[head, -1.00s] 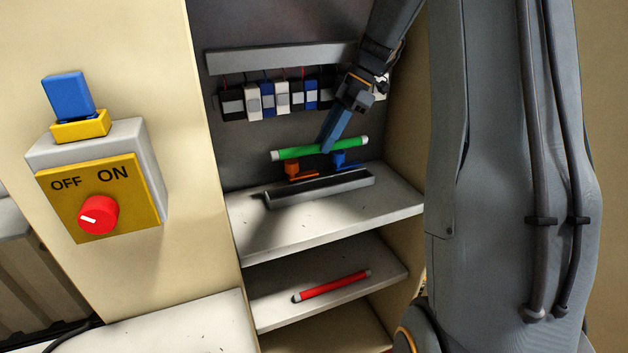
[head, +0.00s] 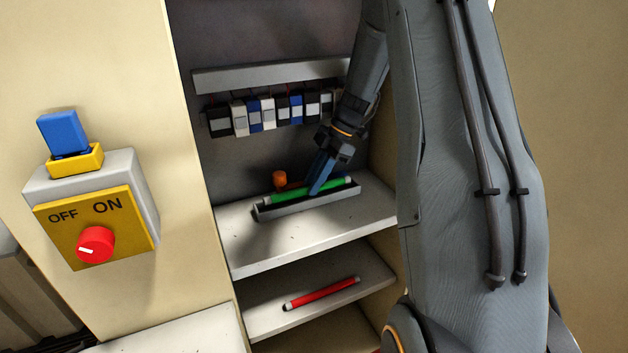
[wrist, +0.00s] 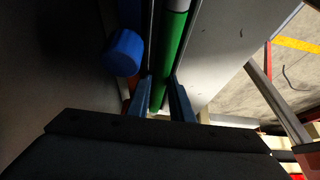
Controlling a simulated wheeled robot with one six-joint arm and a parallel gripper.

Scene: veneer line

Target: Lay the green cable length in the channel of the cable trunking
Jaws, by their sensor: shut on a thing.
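The green cable length (head: 298,193) with pale ends lies along the grey cable trunking (head: 310,206) on the upper shelf. It looks to be in or just over the channel; I cannot tell whether it touches the bottom. My gripper (head: 315,190) is shut on the cable near its middle, coming down from the upper right. In the wrist view the green cable (wrist: 172,50) runs between my two blue fingers (wrist: 163,100), with a narrow dark strip of channel beside it.
An orange knob (head: 279,178) stands just behind the trunking, and a blue knob (wrist: 123,52) shows in the wrist view. A row of breakers (head: 265,115) is above. A red cable length (head: 321,293) lies on the shelf below. A switch box (head: 92,210) is at left.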

